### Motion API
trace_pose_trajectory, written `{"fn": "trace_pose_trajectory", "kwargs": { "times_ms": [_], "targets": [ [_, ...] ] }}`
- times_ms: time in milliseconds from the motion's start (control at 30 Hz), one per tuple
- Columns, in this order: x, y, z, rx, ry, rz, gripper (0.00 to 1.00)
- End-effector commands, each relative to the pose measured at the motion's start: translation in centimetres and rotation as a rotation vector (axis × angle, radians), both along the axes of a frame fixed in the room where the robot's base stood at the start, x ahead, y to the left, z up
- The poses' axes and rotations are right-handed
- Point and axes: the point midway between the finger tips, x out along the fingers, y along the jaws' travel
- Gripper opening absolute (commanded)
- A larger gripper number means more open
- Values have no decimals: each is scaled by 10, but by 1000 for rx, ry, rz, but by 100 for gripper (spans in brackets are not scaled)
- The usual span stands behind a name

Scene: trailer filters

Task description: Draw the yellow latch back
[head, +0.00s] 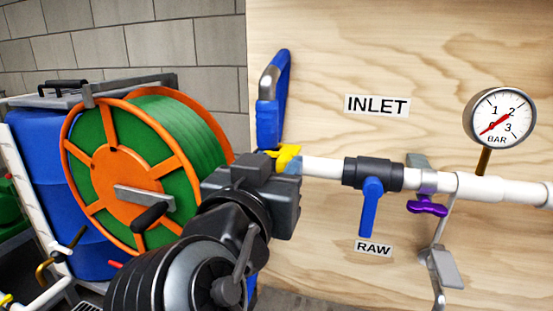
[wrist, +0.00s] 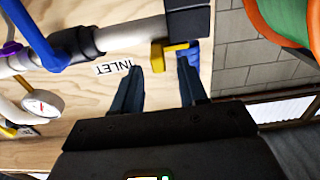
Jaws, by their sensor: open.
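The yellow latch (head: 287,154) shows in the head view at the left end of the white pipe, just past my gripper (head: 288,166), which hides its lower part. In the wrist view the yellow latch (wrist: 157,54) is an L-shaped piece below a dark block. My gripper (wrist: 159,67) is open there, with one dark finger on each side of the latch's near end. The latch appears just beyond or level with the fingertips. I cannot tell whether a finger touches it. Nothing is held.
A blue-handled bar (head: 272,105) stands on the plywood wall left of the INLET sign (head: 377,105). A blue RAW valve lever (head: 370,205), purple wing knob (head: 427,206) and pressure gauge (head: 499,118) lie right. An orange-and-green hose reel (head: 120,165) stands close on the left.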

Motion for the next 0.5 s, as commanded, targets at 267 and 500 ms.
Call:
{"fn": "trace_pose_trajectory", "kwargs": {
  "times_ms": [267,500],
  "targets": [
    [16,-7,0,1,0,1,43],
    [16,-7,0,0,-1,1,40]
  ]
}}
